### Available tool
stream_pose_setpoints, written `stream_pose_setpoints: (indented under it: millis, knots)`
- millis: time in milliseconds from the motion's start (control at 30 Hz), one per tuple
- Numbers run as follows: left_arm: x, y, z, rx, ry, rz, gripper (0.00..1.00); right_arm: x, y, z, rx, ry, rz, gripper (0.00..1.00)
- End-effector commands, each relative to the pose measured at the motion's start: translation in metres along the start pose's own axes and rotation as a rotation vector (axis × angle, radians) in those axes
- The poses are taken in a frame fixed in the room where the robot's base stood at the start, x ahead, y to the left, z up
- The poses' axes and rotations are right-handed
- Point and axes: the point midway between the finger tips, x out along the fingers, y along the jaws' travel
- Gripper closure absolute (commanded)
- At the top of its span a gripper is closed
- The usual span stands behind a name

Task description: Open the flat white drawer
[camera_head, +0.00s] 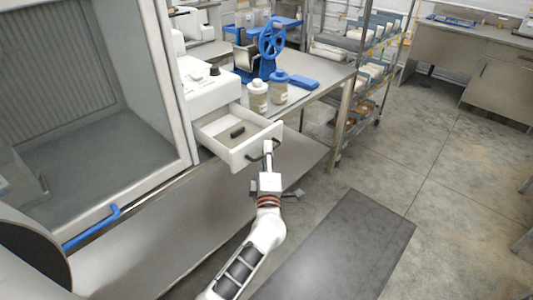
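The flat white drawer (237,155) stands pulled out from the white machine (208,88) on the metal bench. Its inside shows, with a small dark object (237,132) lying in it. A dark bar handle (252,157) is on its front. My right gripper is not in view.
Two lidded jars (258,97) and a blue hand-wheel device (262,55) stand on the bench (322,82) behind the drawer. A large glass-fronted cabinet (165,95) is close at the left. A lower metal shelf (190,222) lies below. The floor at right is clear.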

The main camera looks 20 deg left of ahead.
Motion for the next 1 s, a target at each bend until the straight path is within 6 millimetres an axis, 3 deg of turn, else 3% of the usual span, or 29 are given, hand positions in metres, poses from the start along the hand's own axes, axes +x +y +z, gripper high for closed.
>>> stream_pose_setpoints:
  millis: [267,700,1000]
  knots:
    - [-0.006,-0.001,0.000,0.000,0.000,-0.001,0.75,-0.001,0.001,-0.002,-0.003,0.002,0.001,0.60]
    - [-0.067,-0.001,0.000,0.000,-0.001,-0.001,0.75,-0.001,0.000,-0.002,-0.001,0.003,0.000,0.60]
    - [-0.075,0.000,0.000,0.000,0.001,0.001,0.75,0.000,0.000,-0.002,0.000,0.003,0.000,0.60]
